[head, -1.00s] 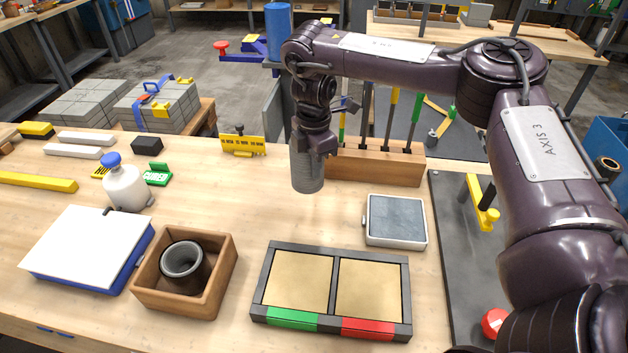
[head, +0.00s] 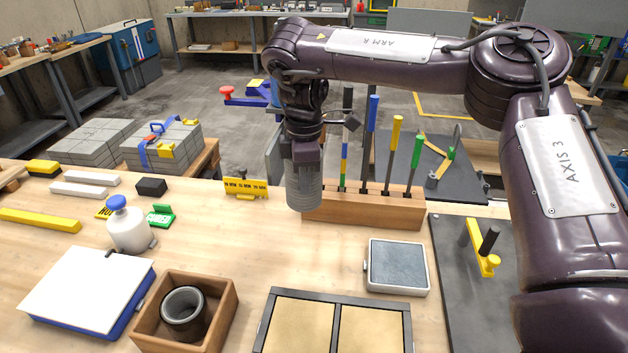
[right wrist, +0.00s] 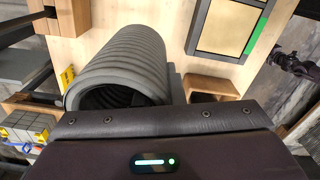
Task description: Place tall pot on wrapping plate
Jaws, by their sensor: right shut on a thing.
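The tall pot, a grey ribbed cylinder (head: 304,188), hangs roughly upright under my right gripper (head: 305,158), which is shut on it. The pot appears to be above the bench, in front of the wooden tool rack. In the right wrist view the ribbed pot (right wrist: 122,58) shows its open, hollow end. Two flat things could be the wrapping plate, and I cannot tell which: a white sheet on a blue base (head: 88,288) at the left, and a grey square plate in a pale frame (head: 398,267), right of and nearer than the pot.
A wooden box (head: 222,328) with a dark round pot stands at front left. A tray with two tan panels (head: 338,292) is at front centre. The tool rack (head: 400,211) holds upright tools behind the pot. A white bottle (head: 128,230) stands left. Bench centre is clear.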

